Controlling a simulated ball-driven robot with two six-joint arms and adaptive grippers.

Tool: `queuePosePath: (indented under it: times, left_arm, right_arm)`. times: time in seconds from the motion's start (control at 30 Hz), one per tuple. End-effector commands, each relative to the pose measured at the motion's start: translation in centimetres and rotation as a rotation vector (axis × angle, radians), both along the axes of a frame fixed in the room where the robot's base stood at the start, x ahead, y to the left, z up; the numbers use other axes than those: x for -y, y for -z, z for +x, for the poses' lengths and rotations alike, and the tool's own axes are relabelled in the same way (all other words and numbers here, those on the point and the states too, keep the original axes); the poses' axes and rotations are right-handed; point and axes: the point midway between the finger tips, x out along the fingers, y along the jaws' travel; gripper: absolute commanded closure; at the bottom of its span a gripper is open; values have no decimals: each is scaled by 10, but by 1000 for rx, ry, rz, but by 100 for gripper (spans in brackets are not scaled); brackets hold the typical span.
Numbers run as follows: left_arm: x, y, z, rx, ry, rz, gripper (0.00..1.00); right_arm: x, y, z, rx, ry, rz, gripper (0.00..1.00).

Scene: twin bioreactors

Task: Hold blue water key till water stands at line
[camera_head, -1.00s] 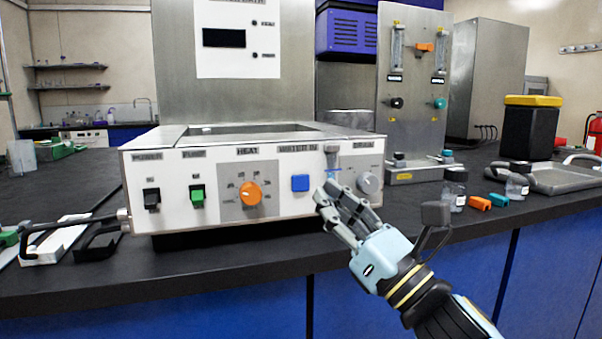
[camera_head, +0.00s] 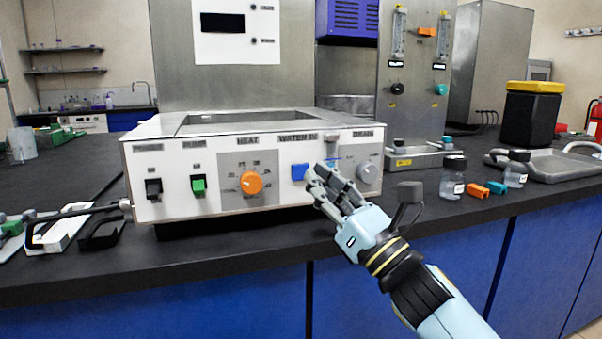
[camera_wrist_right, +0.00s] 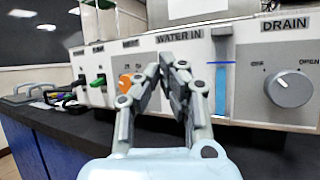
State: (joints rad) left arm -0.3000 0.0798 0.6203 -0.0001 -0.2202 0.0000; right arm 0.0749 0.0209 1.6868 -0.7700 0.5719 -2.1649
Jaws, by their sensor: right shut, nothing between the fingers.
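The blue water key (camera_head: 299,172) is on the front panel under the WATER IN label. My right gripper (camera_head: 314,174) is shut and empty, with its fingertips at the key's right edge. I cannot tell whether they touch it. In the right wrist view the shut fingers (camera_wrist_right: 168,62) point at the panel below WATER IN and hide the key. To their right stands the level window (camera_wrist_right: 222,90), with blue in its lower part and a darker blue line across it near the top of the blue. I cannot tell exactly how the water meets the line. My left gripper is not in view.
The grey drain knob (camera_head: 369,172) is right of my gripper, and the orange heat knob (camera_head: 251,183) is left of the key. Green (camera_head: 198,185) and black (camera_head: 153,188) switches are farther left. Bottles (camera_head: 453,178) stand on the dark bench to the right.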

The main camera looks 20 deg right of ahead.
Motion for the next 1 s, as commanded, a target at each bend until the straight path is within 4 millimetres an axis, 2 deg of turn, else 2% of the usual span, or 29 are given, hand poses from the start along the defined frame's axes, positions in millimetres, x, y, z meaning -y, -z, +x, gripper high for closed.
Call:
queuePosePath:
  times: [0.1, 0.3, 1.0]
  left_arm:
    - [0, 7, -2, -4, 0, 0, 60]
    - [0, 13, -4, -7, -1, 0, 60]
    - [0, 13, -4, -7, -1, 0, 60]
  right_arm:
    - [-1, 2, 15, 0, 0, -1, 100]
    - [-1, 1, 29, 0, 0, 0, 100]
    - [-1, 0, 32, 0, 0, 0, 100]
